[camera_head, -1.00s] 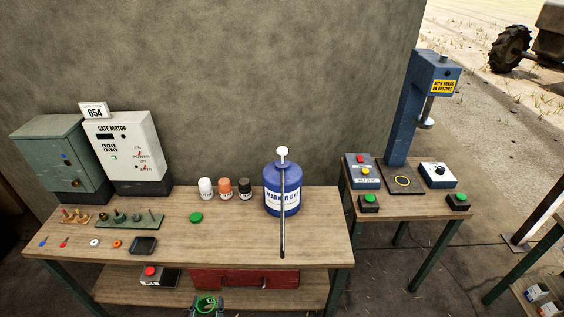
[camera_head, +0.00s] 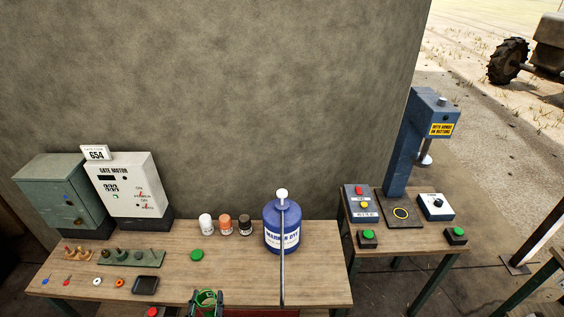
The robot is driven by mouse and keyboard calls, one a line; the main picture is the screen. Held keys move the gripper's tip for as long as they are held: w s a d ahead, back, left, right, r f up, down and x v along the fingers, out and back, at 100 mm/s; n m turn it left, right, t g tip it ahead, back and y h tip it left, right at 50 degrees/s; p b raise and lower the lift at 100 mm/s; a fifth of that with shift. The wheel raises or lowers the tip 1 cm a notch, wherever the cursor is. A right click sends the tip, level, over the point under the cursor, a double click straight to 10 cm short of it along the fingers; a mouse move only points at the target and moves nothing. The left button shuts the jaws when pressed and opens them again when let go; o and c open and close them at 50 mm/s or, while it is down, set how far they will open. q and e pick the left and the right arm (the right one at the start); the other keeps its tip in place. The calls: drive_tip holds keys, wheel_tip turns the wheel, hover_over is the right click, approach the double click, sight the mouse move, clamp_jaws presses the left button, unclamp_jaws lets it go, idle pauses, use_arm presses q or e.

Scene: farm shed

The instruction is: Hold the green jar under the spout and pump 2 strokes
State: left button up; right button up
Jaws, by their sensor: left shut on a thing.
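The green jar (camera_head: 205,296) shows open at the top, at the bottom edge of the head view. My left gripper (camera_head: 206,307) is shut on it, with fingers on both sides, and holds it at the bench's front edge. The blue marker dye drum (camera_head: 282,236) stands upright on the bench to the right of the jar. It has a white pump head (camera_head: 282,193) on top, and a long thin grey spout (camera_head: 283,270) hangs down its front. The jar is to the left of the spout and apart from it. My right gripper is out of view.
The wooden bench (camera_head: 230,285) also holds a green lid (camera_head: 196,255), three small bottles (camera_head: 226,224), a dark tray (camera_head: 145,286) and gate boxes (camera_head: 130,190). A blue press (camera_head: 405,150) with buttons stands on another table at right. The bench between lid and drum is clear.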

use_arm(q)
wheel_tip(320, 180, up, 2)
drive_tip(key=shift+p, duration=0.35)
drive_tip(key=shift+f, duration=0.1)
drive_tip(key=shift+s, duration=0.1)
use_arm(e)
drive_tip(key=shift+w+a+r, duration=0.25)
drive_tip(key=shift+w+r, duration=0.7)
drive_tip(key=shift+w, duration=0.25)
use_arm(q)
drive_tip(key=shift+d, duration=0.2)
drive_tip(key=s+d+f+m+g+h, duration=0.25)
drive_tip(key=s+d+f+h, duration=0.2)
drive_tip(key=d+f, duration=0.45)
drive_tip(key=s+d+f+m+g+h, duration=0.1)
drive_tip(key=s+d+f+m+h, duration=0.3)
drive_tip(key=d+f, duration=0.55)
drive_tip(key=w+d+r, duration=0.2)
drive_tip(key=w, duration=0.9)
drive_tip(key=shift+d+r, duration=0.15)
drive_tip(key=shift+r, duration=0.2)
drive_tip(key=shift+n+t+h, duration=0.25)
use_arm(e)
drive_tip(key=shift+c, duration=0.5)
